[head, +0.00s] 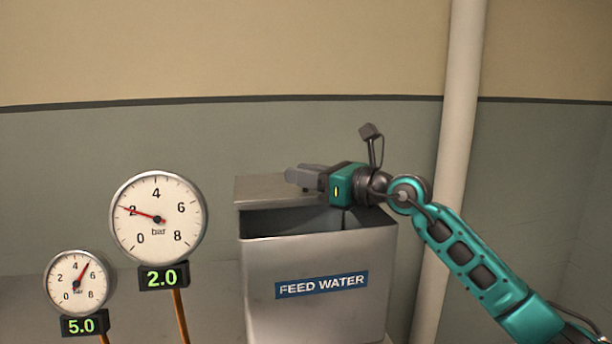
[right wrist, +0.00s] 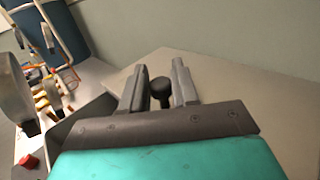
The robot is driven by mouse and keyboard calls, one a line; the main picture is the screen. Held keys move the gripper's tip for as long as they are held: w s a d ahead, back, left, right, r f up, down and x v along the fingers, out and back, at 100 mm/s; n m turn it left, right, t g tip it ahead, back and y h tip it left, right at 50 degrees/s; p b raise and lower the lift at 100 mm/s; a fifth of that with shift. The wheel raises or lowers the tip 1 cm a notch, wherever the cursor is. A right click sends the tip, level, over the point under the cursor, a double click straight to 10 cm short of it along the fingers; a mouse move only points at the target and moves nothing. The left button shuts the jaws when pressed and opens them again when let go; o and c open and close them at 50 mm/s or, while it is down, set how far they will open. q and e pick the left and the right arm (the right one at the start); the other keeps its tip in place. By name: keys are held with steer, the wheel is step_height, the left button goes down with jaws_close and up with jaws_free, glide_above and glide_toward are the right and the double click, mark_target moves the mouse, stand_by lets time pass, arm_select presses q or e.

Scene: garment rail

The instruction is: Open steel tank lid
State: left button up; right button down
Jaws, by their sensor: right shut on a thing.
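The steel tank (head: 270,265) carries a blue FEED WATER label and stands in the middle of the head view. Its lid (head: 258,188) is a flat steel plate lying over the back part; the front part of the tank top is open and dark inside. The lid also fills much of the right wrist view (right wrist: 245,95). My right gripper (head: 292,176) is over the lid. In the right wrist view its fingers (right wrist: 160,76) are shut on a dark round knob (right wrist: 160,88) on the lid. My left gripper is in neither view.
A large gauge (head: 158,195) with a 2.0 display and a smaller gauge (head: 72,278) with a 5.0 display stand left of the tank. A pale vertical pipe (head: 462,110) runs behind my right arm. The wrist view shows a red button (right wrist: 28,161) and a blue cylinder (right wrist: 65,28).

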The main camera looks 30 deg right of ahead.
steer(key=c, duration=1)
jaws_free()
steer(key=b+v, duration=0.3)
steer(key=v, duration=1)
